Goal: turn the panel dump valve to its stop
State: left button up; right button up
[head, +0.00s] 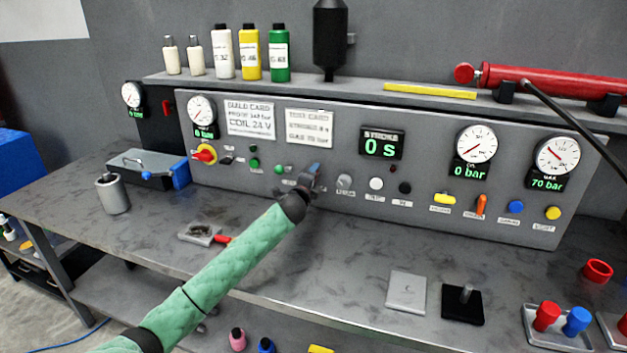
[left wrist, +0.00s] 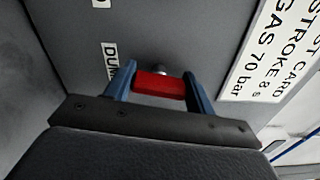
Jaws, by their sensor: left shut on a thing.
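The panel dump valve shows in the left wrist view as a red handle (left wrist: 160,86) on a small metal stem. A partly cut-off label beside it starts with "DUM". My left gripper (head: 314,172) is at the middle of the grey panel (head: 330,205), below the white cards, and hides the valve in the head view. In the left wrist view its two blue fingers stand on either side of the red handle and are shut on it. How far the handle is turned is hard to tell. My right gripper is not in view.
Gauges, a stroke display (head: 382,145) reading 0 s and several knobs line the panel. A red-and-yellow knob (head: 204,153) sits at its left. The bench holds a grey cylinder (head: 113,194), a small tray with a red handle (head: 200,233) and flat plates (head: 407,291).

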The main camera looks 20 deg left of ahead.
pick_arm(q)
jog(key=shift+a+n, duration=0.1)
jog(key=shift+n, duration=0.9)
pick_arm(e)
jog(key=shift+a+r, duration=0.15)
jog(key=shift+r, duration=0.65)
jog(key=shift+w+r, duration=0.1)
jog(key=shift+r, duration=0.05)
pick_arm(q)
jog(key=o, duration=1)
jog(key=shift+f, duration=0.1)
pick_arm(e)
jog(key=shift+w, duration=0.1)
pick_arm(q)
jog(key=shift+s, duration=0.25)
jog(key=shift+s+a+b, duration=0.15)
jog(key=shift+s+b, duration=1.15)
jog(key=shift+s, duration=2.35)
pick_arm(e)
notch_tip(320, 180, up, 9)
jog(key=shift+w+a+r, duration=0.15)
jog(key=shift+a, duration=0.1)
